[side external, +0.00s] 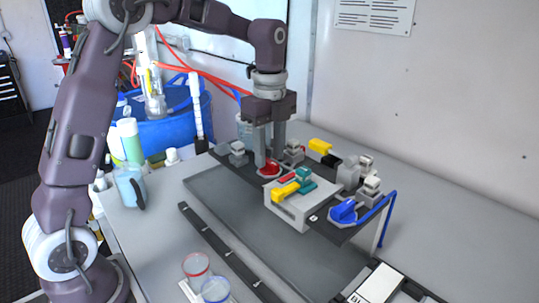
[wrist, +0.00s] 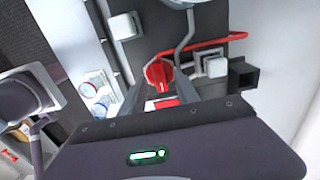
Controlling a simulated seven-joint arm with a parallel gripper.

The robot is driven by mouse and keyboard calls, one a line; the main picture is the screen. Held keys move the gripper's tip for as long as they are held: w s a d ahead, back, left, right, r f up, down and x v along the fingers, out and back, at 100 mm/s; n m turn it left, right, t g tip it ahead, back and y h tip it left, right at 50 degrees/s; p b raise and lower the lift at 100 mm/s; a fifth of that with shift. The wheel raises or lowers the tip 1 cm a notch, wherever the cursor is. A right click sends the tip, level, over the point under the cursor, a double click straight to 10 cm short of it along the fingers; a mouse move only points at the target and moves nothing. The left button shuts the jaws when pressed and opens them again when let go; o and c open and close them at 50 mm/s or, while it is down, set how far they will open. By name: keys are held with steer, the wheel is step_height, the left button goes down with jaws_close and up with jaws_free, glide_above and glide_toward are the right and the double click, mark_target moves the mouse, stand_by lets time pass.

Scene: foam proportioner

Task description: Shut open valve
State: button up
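A red valve handle (side external: 269,170) sits on the dark panel, directly below my gripper. It also shows in the wrist view (wrist: 158,74), between the two fingers. My gripper (side external: 269,160) points down with its fingers apart, one on each side of the red handle. I cannot tell whether either finger touches it. Other valve handles are on the assembly: a blue one (side external: 343,211) at the right end, a yellow one (side external: 320,146) at the back, and a yellow one (side external: 285,189) beside a teal part (side external: 304,185) on the white block (side external: 290,208).
Grey fittings (side external: 238,150) stand close to the gripper. A blue pipe (side external: 380,204) rises at the right. Clear cups with red (side external: 196,264) and blue (side external: 215,290) rims stand at the front. A blue drum (side external: 170,130) and bottles are behind at left. The grey table (side external: 430,235) is bare at right.

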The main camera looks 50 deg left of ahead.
steer(key=shift+f, duration=0.55)
jaws_close()
